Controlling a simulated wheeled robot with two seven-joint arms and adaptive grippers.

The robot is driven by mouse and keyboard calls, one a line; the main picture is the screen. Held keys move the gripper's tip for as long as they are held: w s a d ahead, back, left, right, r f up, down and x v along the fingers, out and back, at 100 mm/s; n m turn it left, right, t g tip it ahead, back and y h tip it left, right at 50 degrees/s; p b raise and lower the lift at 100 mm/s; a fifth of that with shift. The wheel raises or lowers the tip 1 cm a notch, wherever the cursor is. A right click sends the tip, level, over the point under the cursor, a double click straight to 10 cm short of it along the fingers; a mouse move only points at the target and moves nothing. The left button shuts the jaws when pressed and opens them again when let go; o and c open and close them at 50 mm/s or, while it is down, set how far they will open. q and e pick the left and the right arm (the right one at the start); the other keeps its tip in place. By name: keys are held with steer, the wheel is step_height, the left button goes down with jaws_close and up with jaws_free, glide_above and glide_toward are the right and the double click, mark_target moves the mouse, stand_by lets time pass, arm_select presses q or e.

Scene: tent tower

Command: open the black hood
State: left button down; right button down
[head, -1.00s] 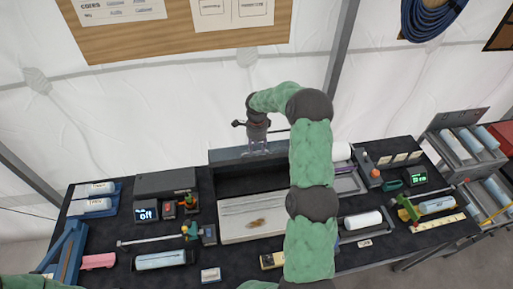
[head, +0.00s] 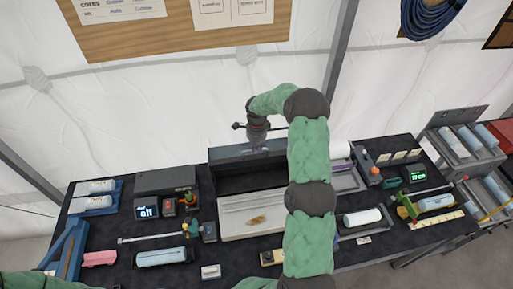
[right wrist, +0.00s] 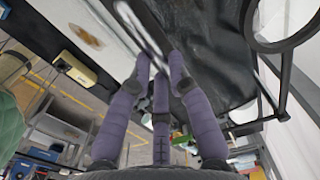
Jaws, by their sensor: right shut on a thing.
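The black hood (head: 225,155) stands raised at the back middle of the table, its dark grey front panel upright and the black space below it open to view. My right gripper (head: 256,147) is at the top edge of the hood, above the middle. In the right wrist view its purple fingers (right wrist: 160,75) close around a thin bar at the edge of the hood (right wrist: 210,50). The contact itself is partly hidden by the fingers. My left gripper is out of view; only a bit of its green arm shows at the lower left.
A pale tray (head: 240,228) with a brown patch lies in front of the hood. A grey box (head: 165,180) and a small display (head: 147,211) stand left of it. A tray with a white roll (head: 362,217) lies to the right. The table is crowded with little free room.

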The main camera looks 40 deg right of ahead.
steer(key=shift+s+a+b, duration=0.25)
steer(key=shift+s+b, duration=0.35)
steer(key=shift+b, duration=0.45)
steer(key=s+a+t+b, duration=0.1)
steer(key=s+a+b, duration=0.3)
steer(key=s+b, duration=0.3)
steer(key=shift+s+a+h+b, duration=0.2)
steer(key=shift+s+h+b, duration=0.1)
steer(key=shift+b, duration=0.2)
steer(key=c, duration=1.2)
jaws_free()
steer(key=shift+w+d, duration=0.1)
steer(key=shift+o, duration=0.2)
steer(key=shift+r, duration=0.1)
step_height(320, 180, up, 12)
steer(key=s, duration=0.1)
steer(key=shift+s+a, duration=0.2)
steer(key=shift+a, duration=0.2)
